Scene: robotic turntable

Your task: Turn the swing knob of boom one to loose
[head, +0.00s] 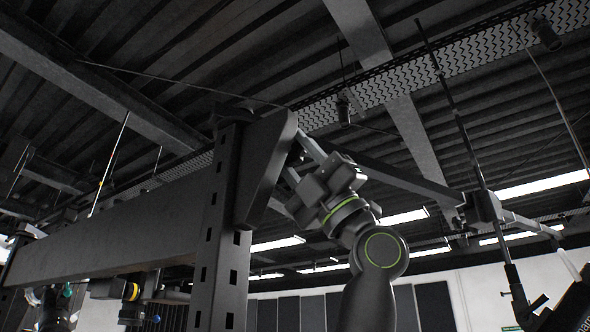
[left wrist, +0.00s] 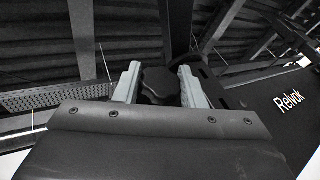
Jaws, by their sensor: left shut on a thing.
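A black lobed knob (left wrist: 160,84) sits between the two pale grey fingers of my left gripper (left wrist: 160,76) in the left wrist view. The fingers press on its two sides. In the head view, my left gripper (head: 292,156) reaches up to the dark bracket at the top of the post, and the knob itself is hidden there. A dark boom (head: 410,182) runs from behind the gripper to the right, down to a joint block (head: 482,207). No mark shows whether the knob is tight or loose. My right gripper is not in view.
A thick slotted post (head: 222,235) and a wide beam (head: 110,240) fill the left of the head view, close beside my left arm. Open air lies right of my arm, below the boom.

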